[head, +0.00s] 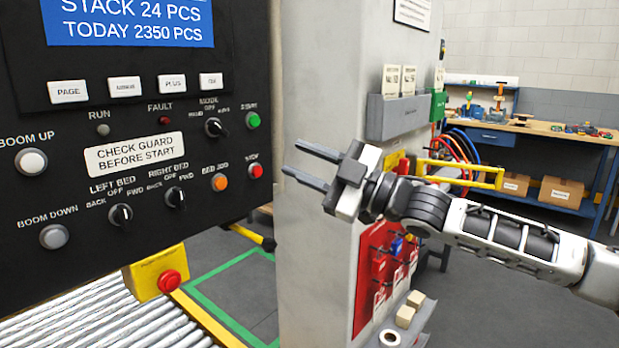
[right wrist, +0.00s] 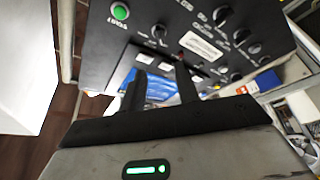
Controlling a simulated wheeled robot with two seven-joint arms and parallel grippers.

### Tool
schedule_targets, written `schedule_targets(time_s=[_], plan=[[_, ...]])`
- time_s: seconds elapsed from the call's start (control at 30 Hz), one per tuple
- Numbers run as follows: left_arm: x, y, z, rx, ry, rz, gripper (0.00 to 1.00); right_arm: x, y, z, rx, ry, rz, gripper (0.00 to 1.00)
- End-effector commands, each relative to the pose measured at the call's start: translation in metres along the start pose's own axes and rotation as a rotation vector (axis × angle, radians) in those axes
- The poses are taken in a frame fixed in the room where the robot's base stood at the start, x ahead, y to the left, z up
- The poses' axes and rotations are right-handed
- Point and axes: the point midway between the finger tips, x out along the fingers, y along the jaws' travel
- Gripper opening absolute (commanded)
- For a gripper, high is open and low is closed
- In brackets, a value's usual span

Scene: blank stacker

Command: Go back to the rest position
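My right gripper (head: 293,158) is in front of the grey column, just right of the black control panel (head: 120,235). Its two fingers are apart with nothing between them, and it touches no button. In the right wrist view the fingers of my right gripper (right wrist: 160,88) also stand apart, with the panel (right wrist: 175,35) behind them. The panel has a green START button (head: 253,120), a red STOP button (head: 255,170), an orange BED JOG button (head: 219,182), several knobs and a blue screen (head: 130,22). My left gripper is not in view.
A yellow box with a red emergency button (head: 169,281) sits below the panel, above a roller conveyor (head: 110,325). The grey column (head: 310,240) stands behind my gripper. A workbench (head: 540,128) and cardboard boxes (head: 561,192) are at the back right. Open floor lies at right.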

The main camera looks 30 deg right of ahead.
Motion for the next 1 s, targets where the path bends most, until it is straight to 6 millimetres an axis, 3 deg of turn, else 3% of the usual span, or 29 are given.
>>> schedule_targets(time_s=[0.73, 0.87, 0.97, 1.0], plan=[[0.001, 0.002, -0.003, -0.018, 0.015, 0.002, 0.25, -0.006, -0.006, 0.003, 0.012, -0.004, -0.006, 0.32], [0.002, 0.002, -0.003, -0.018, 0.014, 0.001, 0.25, -0.006, -0.047, 0.025, 0.092, -0.043, -0.032, 0.32], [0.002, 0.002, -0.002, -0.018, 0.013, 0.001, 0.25, -0.012, -0.108, 0.052, 0.21, -0.109, -0.06, 0.32], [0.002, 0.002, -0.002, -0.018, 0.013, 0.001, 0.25, -0.017, -0.137, 0.063, 0.265, -0.144, -0.069, 0.32]])
